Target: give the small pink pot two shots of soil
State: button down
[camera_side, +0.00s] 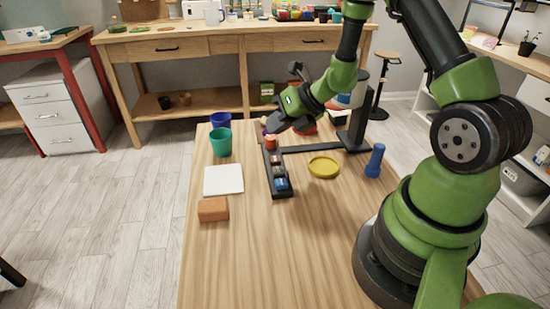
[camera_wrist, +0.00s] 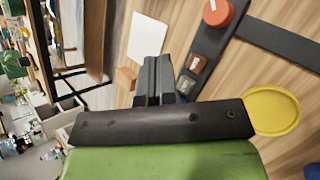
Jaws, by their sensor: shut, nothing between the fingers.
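I cannot make out a small pink pot in either view. My gripper (camera_side: 274,124) is shut and empty, held above the far end of a black tray in the side view. In the wrist view its fingertips (camera_wrist: 158,62) are together. The black tray (camera_side: 266,160) holds a round orange-red piece (camera_side: 271,142) at its far end, and smaller brown, grey and blue pieces along it. The orange-red piece also shows in the wrist view (camera_wrist: 217,12). No soil is clearly visible.
A white square (camera_side: 223,180) and a terracotta block (camera_side: 213,209) lie nearer. A yellow saucer (camera_side: 324,167) and blue upright object (camera_side: 375,161) are right. The front table is clear.

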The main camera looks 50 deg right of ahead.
aim_at(277, 157)
jog(key=shift+r, duration=0.1)
notch_tip(277, 157, up, 4)
jog(key=shift+f, duration=0.15)
jog(key=shift+f, duration=0.1)
jog(key=shift+f, duration=4.35)
jog(key=shift+f, duration=0.15)
jog(key=shift+f, duration=0.25)
